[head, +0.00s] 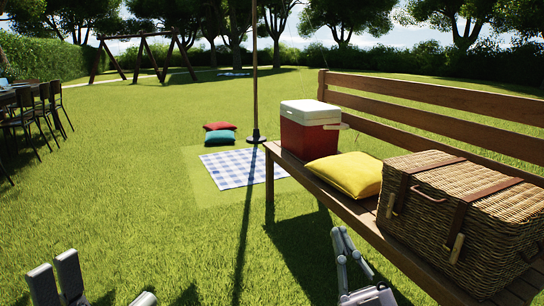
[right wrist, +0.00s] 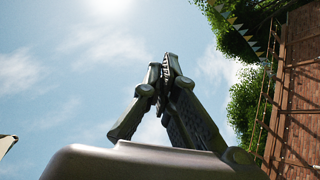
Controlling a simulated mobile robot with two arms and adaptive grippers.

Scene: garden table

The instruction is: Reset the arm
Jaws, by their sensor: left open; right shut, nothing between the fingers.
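My left gripper (head: 100,282) is at the bottom left of the head view, above the grass. Its fingers are apart with nothing between them, and the rest of it is cut off by the frame edge. My right gripper (head: 341,235) is at the bottom centre right of the head view, pointing up, just left of the bench seat in the picture. In the right wrist view its fingertips (right wrist: 170,65) meet against the sky, empty.
The wooden bench (head: 440,98) bears a red and white cooler (head: 308,133), a yellow cushion (head: 345,174) and a wicker basket (head: 420,220). A checked blanket (head: 235,170), two cushions and a pole (head: 255,75) are farther off. A brick wall (right wrist: 302,90) shows in the wrist view.

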